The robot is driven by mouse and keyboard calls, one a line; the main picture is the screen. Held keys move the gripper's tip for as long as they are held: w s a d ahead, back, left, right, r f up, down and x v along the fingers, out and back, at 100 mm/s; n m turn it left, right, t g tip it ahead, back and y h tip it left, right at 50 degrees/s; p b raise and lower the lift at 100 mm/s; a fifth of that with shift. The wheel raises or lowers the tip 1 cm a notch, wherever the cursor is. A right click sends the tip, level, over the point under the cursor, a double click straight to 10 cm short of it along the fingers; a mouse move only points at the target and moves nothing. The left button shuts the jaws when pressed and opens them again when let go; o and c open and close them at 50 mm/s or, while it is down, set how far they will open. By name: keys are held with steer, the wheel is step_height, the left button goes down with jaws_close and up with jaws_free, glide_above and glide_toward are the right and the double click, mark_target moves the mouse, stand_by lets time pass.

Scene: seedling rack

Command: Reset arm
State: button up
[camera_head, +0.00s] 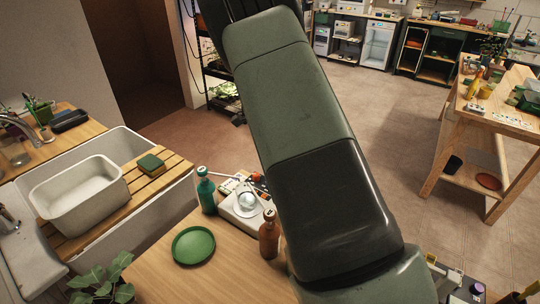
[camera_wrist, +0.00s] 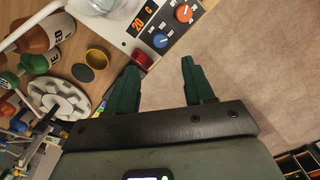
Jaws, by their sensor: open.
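My gripper (camera_wrist: 160,88) shows in the wrist view with its two green fingers spread apart and nothing between them. The fingers are over the floor beside the table edge, close to a white device (camera_wrist: 165,30) with a blue and an orange knob. In the head view my green and black arm stretches across the middle of the picture, and my gripper is not visible there.
A wooden table (camera_head: 215,272) holds a green dish (camera_head: 194,246), a teal bottle (camera_head: 207,195), a brown bottle (camera_head: 269,238) and the white device (camera_head: 240,215). A sink with a white basin (camera_head: 78,192) is at left. A wooden workbench (camera_head: 500,115) stands right. Open floor (camera_head: 400,140) lies between.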

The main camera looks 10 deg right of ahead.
steer(key=s+r+n+t+y, duration=0.1)
steer(key=s+r+n, duration=0.1)
steer(key=s+r, duration=0.35)
steer(key=s+r+n, duration=0.3)
steer(key=r, duration=0.6)
steer(key=s+r+n+t+y, duration=0.1)
steer(key=s+r+n, duration=0.1)
steer(key=s+r, duration=0.35)
steer(key=s+r+n+t+h, duration=0.1)
steer(key=s+r+n, duration=0.3)
steer(key=s, duration=0.6)
steer(key=s+r+n+t+h, duration=0.1)
steer(key=s+r+n, duration=0.3)
steer(key=s, duration=0.7)
steer(key=shift+s+a+r+n+t, duration=0.15)
steer(key=shift+n+t, duration=0.55)
steer(key=shift+n, duration=0.3)
